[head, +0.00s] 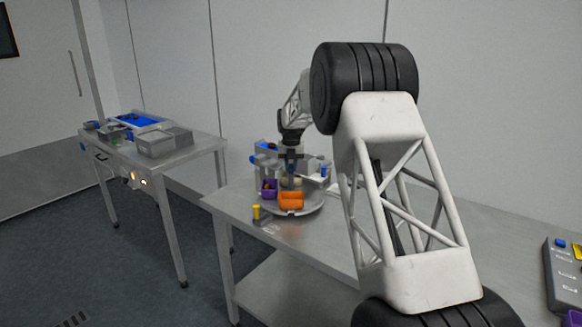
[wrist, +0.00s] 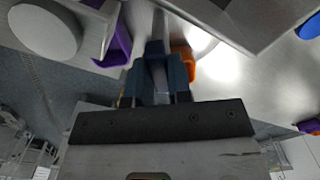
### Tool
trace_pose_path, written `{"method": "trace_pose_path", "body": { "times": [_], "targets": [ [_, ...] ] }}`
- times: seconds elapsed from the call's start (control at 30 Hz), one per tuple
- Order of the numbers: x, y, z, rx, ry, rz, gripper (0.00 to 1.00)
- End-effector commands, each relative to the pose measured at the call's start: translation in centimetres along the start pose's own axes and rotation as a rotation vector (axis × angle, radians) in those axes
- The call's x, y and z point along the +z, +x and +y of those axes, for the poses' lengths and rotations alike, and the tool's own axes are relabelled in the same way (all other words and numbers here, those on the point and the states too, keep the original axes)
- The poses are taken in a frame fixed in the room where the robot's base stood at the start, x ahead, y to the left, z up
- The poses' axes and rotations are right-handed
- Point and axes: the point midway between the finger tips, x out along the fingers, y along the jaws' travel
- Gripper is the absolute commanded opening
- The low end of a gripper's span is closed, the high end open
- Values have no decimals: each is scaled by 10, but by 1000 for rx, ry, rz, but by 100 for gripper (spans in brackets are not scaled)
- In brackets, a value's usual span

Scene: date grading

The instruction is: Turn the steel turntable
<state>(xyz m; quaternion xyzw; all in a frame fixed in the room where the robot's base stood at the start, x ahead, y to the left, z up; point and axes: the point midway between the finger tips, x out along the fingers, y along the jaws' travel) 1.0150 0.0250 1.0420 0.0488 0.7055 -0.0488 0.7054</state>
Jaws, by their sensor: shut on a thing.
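The steel turntable (head: 312,208) is a round grey disc on the steel bench. Small bins stand on it, among them an orange bin (head: 291,202) at the front and a purple bin (head: 268,190) left of it. My gripper (head: 291,178) points down over the turntable, behind the orange bin. In the wrist view my gripper (wrist: 157,82) is shut on a narrow grey metal part (wrist: 158,72), which looks like a post or handle of the turntable. Its lower end is hidden. The purple bin (wrist: 118,45) and the orange bin (wrist: 186,62) lie close to either side of the fingers.
A yellow-topped post (head: 256,212) stands at the bench's (head: 320,238) left front. My arm covers much of the bench's middle. A grey control box (head: 566,275) sits at the right. A second table (head: 190,152) with trays stands at the left, across a floor gap.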

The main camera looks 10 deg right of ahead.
Motion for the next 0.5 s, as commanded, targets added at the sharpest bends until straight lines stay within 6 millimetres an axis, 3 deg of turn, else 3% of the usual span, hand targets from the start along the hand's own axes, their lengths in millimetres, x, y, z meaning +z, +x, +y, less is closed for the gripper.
{"method": "trace_pose_path", "body": {
  "times": [0.03, 0.07, 0.2, 0.5],
  "targets": [
    [0, -1, 0, 0, 0, -1, 0],
    [0, -1, 0, 0, 0, -1, 24],
    [0, -1, 0, 0, 0, -1, 45],
    [0, -1, 0, 0, 0, 0, 45]
  ]
}}
